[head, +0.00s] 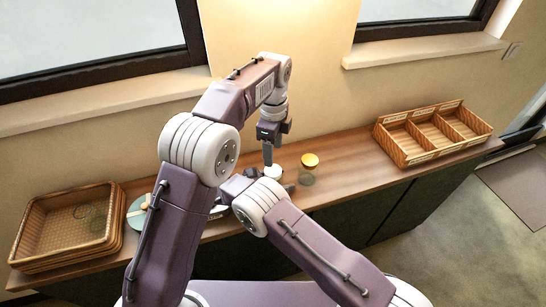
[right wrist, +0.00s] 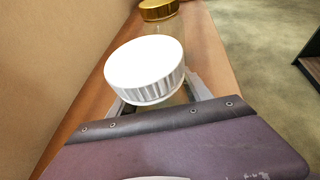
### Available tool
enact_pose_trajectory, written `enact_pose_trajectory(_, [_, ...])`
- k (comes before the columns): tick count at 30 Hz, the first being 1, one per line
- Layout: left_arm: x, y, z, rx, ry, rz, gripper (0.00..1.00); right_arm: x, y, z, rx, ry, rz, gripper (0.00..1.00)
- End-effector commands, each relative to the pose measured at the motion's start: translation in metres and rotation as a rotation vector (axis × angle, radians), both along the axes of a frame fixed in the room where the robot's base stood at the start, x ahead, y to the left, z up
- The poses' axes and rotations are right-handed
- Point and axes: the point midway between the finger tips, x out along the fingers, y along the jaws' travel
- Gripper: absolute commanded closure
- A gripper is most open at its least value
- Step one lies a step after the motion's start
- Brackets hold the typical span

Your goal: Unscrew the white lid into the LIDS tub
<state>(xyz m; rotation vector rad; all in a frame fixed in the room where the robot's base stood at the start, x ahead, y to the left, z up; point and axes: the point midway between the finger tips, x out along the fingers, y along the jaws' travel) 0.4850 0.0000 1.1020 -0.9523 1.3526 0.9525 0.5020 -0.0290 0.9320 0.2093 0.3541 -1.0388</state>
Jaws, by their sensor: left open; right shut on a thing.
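The white lid (head: 273,171) sits on a jar near the middle of the counter, and its ribbed rim shows large in the right wrist view (right wrist: 146,68). My right gripper (right wrist: 160,100) is shut on the clear jar under the lid; the jar body is mostly hidden. In the head view my right gripper (head: 279,186) is partly hidden by my arms. My left gripper (head: 268,160) is open and points down just above the white lid; whether it touches is unclear. I cannot read a LIDS label on any container.
A gold-lidded jar (head: 309,163) stands just right of the held jar, also in the right wrist view (right wrist: 158,10). A divided wicker tray (head: 462,104) is at right. Stacked wicker baskets (head: 27,228) are at left, beside a teal round thing (head: 137,212).

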Motion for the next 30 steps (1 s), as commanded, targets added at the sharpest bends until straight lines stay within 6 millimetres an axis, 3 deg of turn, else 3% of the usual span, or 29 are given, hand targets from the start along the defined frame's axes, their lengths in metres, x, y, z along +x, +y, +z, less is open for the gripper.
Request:
enact_pose_trajectory(6, [0.000, 0.000, 0.000, 0.000, 0.000, -0.606, 0.42, 0.000, 0.000, 0.000, 0.000, 0.000, 0.000, 1.00])
enact_pose_trajectory(10, [0.000, 0.000, 0.000, 0.000, 0.000, -0.821, 0.42, 0.000, 0.000, 0.000, 0.000, 0.000, 0.000, 1.00])
enact_pose_trajectory(19, [0.000, 0.000, -0.006, 0.000, 0.001, -0.916, 0.42, 0.000, 0.000, 0.000, 0.000, 0.000, 0.000, 1.00])
enact_pose_trajectory(30, [0.000, 0.000, -0.069, 0.000, 0.002, -0.913, 0.42, 0.000, 0.000, 0.000, 0.000, 0.000, 0.000, 1.00])
